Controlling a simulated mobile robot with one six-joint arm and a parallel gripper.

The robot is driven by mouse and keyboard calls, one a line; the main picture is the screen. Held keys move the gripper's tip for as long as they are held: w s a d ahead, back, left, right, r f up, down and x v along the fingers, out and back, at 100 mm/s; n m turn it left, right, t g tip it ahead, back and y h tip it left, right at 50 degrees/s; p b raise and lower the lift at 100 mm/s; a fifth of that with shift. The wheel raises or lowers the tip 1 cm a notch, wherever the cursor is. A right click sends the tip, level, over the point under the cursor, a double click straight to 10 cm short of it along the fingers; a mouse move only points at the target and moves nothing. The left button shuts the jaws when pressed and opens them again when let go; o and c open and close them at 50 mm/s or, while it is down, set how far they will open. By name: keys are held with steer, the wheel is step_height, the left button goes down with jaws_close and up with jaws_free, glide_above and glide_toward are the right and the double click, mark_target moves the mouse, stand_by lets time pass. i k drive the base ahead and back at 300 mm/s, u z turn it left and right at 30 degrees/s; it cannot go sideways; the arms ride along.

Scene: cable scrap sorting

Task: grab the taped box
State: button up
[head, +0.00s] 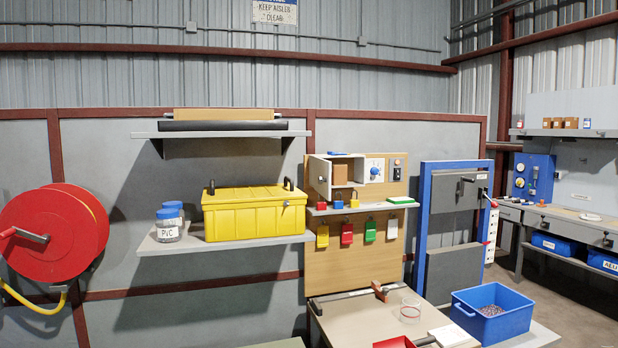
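I cannot make out tape on any box in the head view. A small brown box (347,172) sits inside an open grey-white cubby (319,176) on the wooden panel. A flat brown item (223,114), perhaps a box, lies on the high left shelf behind a long black roll (222,125). Small brown boxes (557,123) stand on the far right shelf. My gripper is not in view.
A yellow toolbox (254,213) and lidded jars (168,225) stand on the lower left shelf (162,247). A red reel (45,240) hangs at the left. On the table below are a clear cup (410,310) and a blue bin (493,318) of granules.

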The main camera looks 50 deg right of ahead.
mark_target(339, 172)
steer(key=u, duration=0.4)
steer(key=k, duration=1.15)
steer(key=z, duration=1)
steer(key=i, duration=0.6)
steer(key=u, duration=0.2)
